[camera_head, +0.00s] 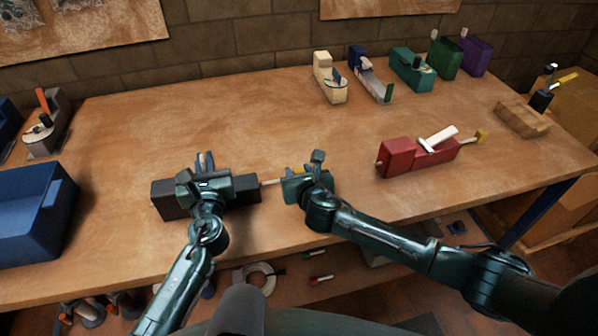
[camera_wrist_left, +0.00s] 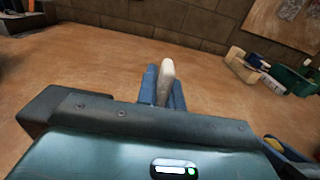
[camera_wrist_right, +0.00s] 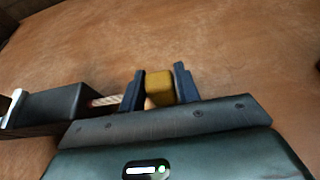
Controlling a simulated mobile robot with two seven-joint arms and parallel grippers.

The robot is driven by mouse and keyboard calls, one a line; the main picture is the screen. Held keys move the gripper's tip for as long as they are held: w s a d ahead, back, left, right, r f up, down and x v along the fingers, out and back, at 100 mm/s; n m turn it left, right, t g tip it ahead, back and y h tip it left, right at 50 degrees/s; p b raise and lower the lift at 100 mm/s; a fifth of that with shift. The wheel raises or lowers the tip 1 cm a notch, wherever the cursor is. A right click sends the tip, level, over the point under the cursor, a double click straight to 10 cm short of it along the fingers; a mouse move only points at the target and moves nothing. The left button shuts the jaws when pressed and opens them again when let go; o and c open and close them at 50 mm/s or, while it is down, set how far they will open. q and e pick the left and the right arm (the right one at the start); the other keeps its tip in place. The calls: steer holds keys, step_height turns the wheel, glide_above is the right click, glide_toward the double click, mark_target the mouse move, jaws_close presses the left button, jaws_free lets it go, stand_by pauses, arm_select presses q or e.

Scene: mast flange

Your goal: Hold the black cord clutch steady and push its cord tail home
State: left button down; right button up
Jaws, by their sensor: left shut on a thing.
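The black cord clutch (camera_head: 172,201) lies on the bench at the left of middle, and its body also shows in the left wrist view (camera_wrist_left: 62,104). My left gripper (camera_head: 204,163) reaches over it, shut on its pale upright lever (camera_wrist_left: 167,80). A thin cord tail (camera_head: 271,183) sticks out of the clutch's right end, with a length of it showing outside. It ends in a yellow block (camera_wrist_right: 160,88). My right gripper (camera_wrist_right: 159,84) has its fingers either side of this block, with slight gaps; the fingers look open. The cord inside the clutch is hidden.
A red clutch-like block (camera_head: 400,158) with a white lever lies to the right. Several coloured ones (camera_head: 411,70) stand along the back. A blue bin (camera_head: 35,215) is at the left edge, and a wooden block (camera_head: 522,120) at the far right. The bench behind my grippers is clear.

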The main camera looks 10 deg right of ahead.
jaws_close()
arm_select(q)
steer(key=shift+d, duration=0.1)
arm_select(e)
steer(key=a, duration=0.6)
steer(key=shift+s+a, duration=0.3)
steer(key=shift+o, duration=2.1)
jaws_free()
steer(key=shift+s, duration=0.1)
